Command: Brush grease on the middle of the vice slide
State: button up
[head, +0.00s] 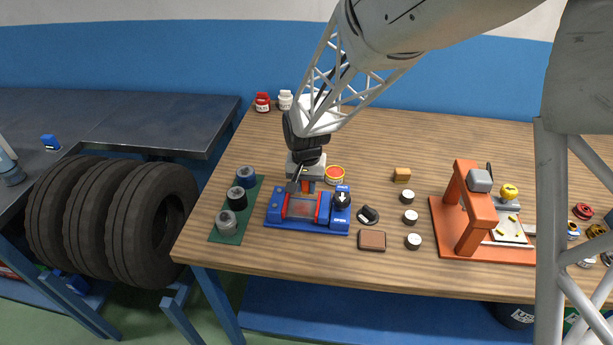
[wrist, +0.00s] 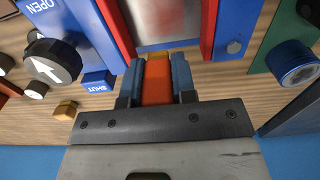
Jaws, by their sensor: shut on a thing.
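The blue vice (head: 278,212) stands near the table's front, with two red jaw strips and a grey slide (head: 300,207) between them. In the wrist view the slide (wrist: 165,20) is at the top, between the red strips. My gripper (head: 307,178) is over the back of the vice, pointing down. It is shut on an orange brush (wrist: 157,88) with a yellowish end toward the slide. Whether the brush touches the slide I cannot tell; its bristles are not clear. The red and yellow grease tin (head: 335,175) stands just behind the vice, to the right.
A black knob with a white arrow (head: 342,199) is on the vice's right end. A green mat (head: 230,232) with several round pieces lies left. Brown block (head: 372,240), small white-topped cylinders (head: 410,217) and an orange press (head: 466,210) stand right. Table behind is mostly clear.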

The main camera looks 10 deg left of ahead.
aim_at(301, 200)
notch_tip(301, 200, down, 3)
jog(key=shift+f, duration=0.2)
jog(key=shift+s+f, duration=0.15)
jog(key=shift+s, duration=1.25)
jog(key=shift+s+f, duration=0.1)
jog(key=shift+s, duration=1.25)
jog(key=shift+w, duration=2.45)
jog(key=shift+w+a, duration=0.3)
jog(key=shift+a, duration=0.55)
jog(key=shift+s+r, duration=0.1)
jog(key=shift+s, duration=2.7)
jog(key=shift+w, duration=2.9)
notch_tip(301, 200, up, 8)
jog(key=shift+s+d, duration=0.1)
